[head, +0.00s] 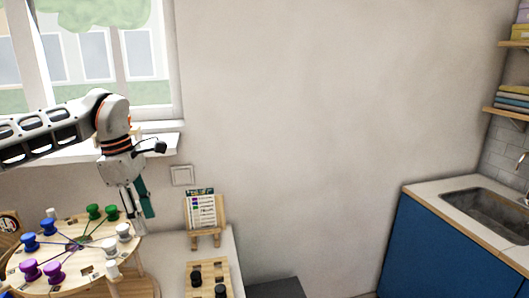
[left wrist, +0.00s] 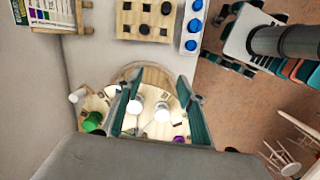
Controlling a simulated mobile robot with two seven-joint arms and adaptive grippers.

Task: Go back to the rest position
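My left gripper (head: 139,208) hangs with its teal fingers pointing down, above the right side of a round wooden bead board (head: 30,263). In the left wrist view its fingers (left wrist: 158,88) stand wide apart with nothing held. White beads (head: 123,231) on the board show between the fingers in that view. Green beads (head: 94,211), blue beads (head: 47,226) and purple beads (head: 53,270) also stand on the board. My right gripper is in neither view.
A pattern card on a wooden stand (head: 203,212) and a wooden board with black pegs (head: 212,268) are to the right. Blue beads on a white tray (left wrist: 190,44) lie beside the peg board. A window and sill (head: 160,143) are behind my arm. A sink counter (head: 435,196) is far right.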

